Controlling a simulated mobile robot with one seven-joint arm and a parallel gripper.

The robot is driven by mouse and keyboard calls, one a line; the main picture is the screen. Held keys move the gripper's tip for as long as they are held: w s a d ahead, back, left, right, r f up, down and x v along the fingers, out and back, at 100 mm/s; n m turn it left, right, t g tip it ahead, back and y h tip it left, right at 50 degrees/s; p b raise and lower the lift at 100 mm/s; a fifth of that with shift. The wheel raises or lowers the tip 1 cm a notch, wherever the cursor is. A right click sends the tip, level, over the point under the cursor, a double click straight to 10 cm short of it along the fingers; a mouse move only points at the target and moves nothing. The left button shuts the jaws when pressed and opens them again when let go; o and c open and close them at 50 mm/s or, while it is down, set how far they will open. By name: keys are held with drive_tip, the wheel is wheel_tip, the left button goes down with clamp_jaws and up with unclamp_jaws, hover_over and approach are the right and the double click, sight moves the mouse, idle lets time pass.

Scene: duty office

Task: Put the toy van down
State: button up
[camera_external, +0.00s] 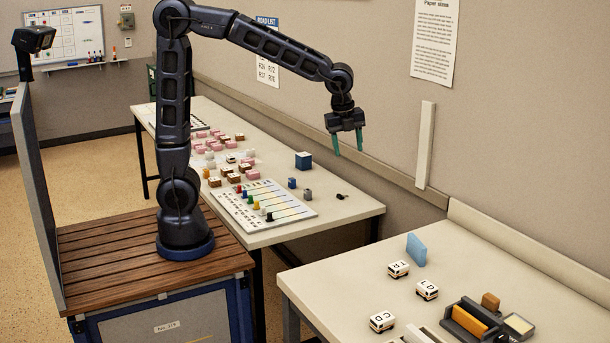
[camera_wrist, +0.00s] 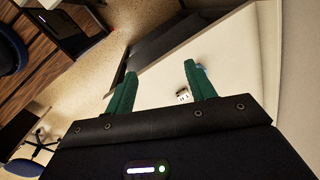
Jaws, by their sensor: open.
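Three small white toy vans with dark lettering stand on the right table: one marked TR (camera_external: 398,269), one marked LO (camera_external: 427,290) and one marked CD (camera_external: 382,321). My gripper (camera_external: 347,147) is open and empty, high in the air near the wall, with its green fingers pointing down. It is well apart from the vans. In the wrist view, a small white van (camera_wrist: 183,96) shows far off beyond the open fingers (camera_wrist: 158,72); I cannot tell which van it is.
A light-blue block (camera_external: 416,250) stands behind the vans on the right table (camera_external: 350,285). A dark holder (camera_external: 470,322) with an orange block is at their right. The left table carries a marked board (camera_external: 285,205), a blue box (camera_external: 303,160) and several small blocks. A gap separates the tables.

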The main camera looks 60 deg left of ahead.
drive_tip(key=s+a+r+n+t, duration=0.1)
drive_tip(key=s+a+r+n, duration=0.1)
drive_tip(key=s+a+n, duration=0.5)
drive_tip(key=s+a+r+n, duration=0.2)
drive_tip(key=a+n, duration=0.2)
drive_tip(key=a, duration=0.6)
drive_tip(key=s+a+f+n+t, duration=0.1)
drive_tip(key=s+a+f+n, duration=0.1)
drive_tip(key=s+a+n, duration=0.8)
drive_tip(key=s, duration=0.2)
drive_tip(key=shift+s+a+n+t, duration=0.2)
drive_tip(key=shift+s+n+t, duration=0.1)
drive_tip(key=shift+s, duration=0.05)
